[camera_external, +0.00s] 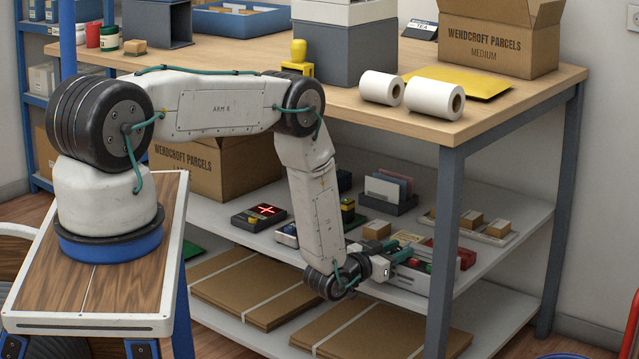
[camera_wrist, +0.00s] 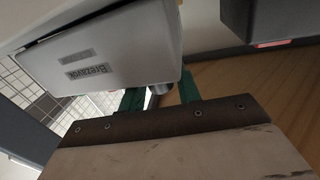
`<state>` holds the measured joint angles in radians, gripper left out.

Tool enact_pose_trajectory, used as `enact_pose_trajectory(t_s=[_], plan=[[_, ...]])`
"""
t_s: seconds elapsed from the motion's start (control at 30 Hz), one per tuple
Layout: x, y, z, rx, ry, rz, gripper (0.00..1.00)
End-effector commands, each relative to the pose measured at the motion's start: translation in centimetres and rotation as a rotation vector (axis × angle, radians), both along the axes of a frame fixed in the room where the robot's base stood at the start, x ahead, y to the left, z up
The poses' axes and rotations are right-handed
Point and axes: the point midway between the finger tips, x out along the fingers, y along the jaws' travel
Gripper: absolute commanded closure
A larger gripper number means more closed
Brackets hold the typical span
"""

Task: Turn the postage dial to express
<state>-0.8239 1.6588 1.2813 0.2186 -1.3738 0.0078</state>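My gripper (camera_external: 403,251) reaches in at the front of the upper shelf under the counter, beside a pale box-shaped unit (camera_external: 437,281). In the wrist view its two green fingers (camera_wrist: 160,93) stand apart. A pale grey casing (camera_wrist: 105,55) with small label plates is close ahead of them, its lettering upside down. A short grey round part (camera_wrist: 161,88) shows between the fingers at the casing's lower edge; it may be the postage dial. I cannot tell whether the fingers touch it. No express mark is readable, and the dial's setting cannot be seen.
A dark device with a lit red cross (camera_external: 266,210), a small carton (camera_external: 377,230) and a card holder (camera_external: 388,191) are on the same shelf (camera_external: 365,262). The table leg (camera_external: 443,240) stands close right of my gripper. Flat cardboard (camera_external: 375,328) lies on the lower shelf.

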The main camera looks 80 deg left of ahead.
Motion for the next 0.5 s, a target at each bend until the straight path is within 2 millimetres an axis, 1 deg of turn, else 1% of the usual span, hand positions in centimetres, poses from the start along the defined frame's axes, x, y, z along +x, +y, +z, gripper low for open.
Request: enact_pose_trajectory(t_s=[0.27,0.3,0.37,0.4,0.5], plan=[[0.17,0.09,-0.01,0.0,0.0,-0.001,0.67],[0.17,0.09,-0.01,-0.001,-0.001,-0.001,0.78],[0.17,0.09,0.0,0.0,0.0,-0.001,0.95],[0.17,0.09,0.0,0.0,0.0,-0.001,0.97],[0.16,0.11,0.01,0.0,0.0,-0.003,0.97]])
